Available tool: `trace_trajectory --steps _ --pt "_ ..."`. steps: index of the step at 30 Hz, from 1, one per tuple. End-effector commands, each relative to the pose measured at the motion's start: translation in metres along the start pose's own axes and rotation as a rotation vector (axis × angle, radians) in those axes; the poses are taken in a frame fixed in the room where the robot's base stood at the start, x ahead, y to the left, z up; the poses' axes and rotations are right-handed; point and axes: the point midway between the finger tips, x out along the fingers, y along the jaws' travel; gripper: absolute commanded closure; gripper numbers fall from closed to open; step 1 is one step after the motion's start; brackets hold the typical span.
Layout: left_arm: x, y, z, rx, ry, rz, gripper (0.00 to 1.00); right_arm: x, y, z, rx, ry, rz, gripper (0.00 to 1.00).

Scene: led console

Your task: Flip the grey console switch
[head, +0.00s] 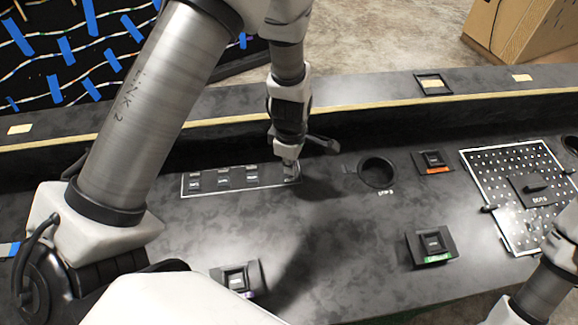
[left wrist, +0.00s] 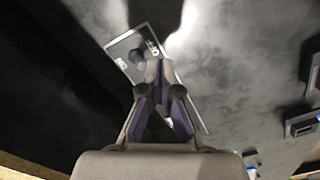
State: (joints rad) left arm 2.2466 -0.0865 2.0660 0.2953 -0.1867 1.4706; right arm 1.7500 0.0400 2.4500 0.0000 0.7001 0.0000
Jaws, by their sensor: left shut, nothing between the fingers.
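A white-outlined switch panel (head: 236,190) lies on the black console, with several small labelled switches in a row. My left gripper (head: 290,170) points down at the panel's right end and is shut and empty. It hides what lies under it there, and I cannot tell whether it touches. In the left wrist view the shut fingertips (left wrist: 160,68) lie over the outlined panel (left wrist: 125,42), with a small labelled switch (left wrist: 136,57) just left of them. I cannot make out which switch is the grey one. My right arm shows only in part at the lower right; its gripper is out of view.
Orange-labelled (head: 433,161), green-labelled (head: 430,247) and purple-labelled (head: 238,280) button boxes stand on the console. A round hole (head: 377,172) and a perforated board (head: 495,165) lie to the right. A raised ledge (head: 360,103) runs behind. The console's middle is clear.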

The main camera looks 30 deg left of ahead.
Motion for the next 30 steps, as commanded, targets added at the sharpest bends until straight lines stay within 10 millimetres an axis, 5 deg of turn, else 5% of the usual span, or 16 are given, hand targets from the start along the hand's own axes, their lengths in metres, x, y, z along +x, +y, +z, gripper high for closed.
trace_trajectory --steps 30 --pt "0.022 0.000 0.000 0.000 0.000 0.000 1.00 0.008 0.000 0.000 0.000 0.000 0.000 0.21"
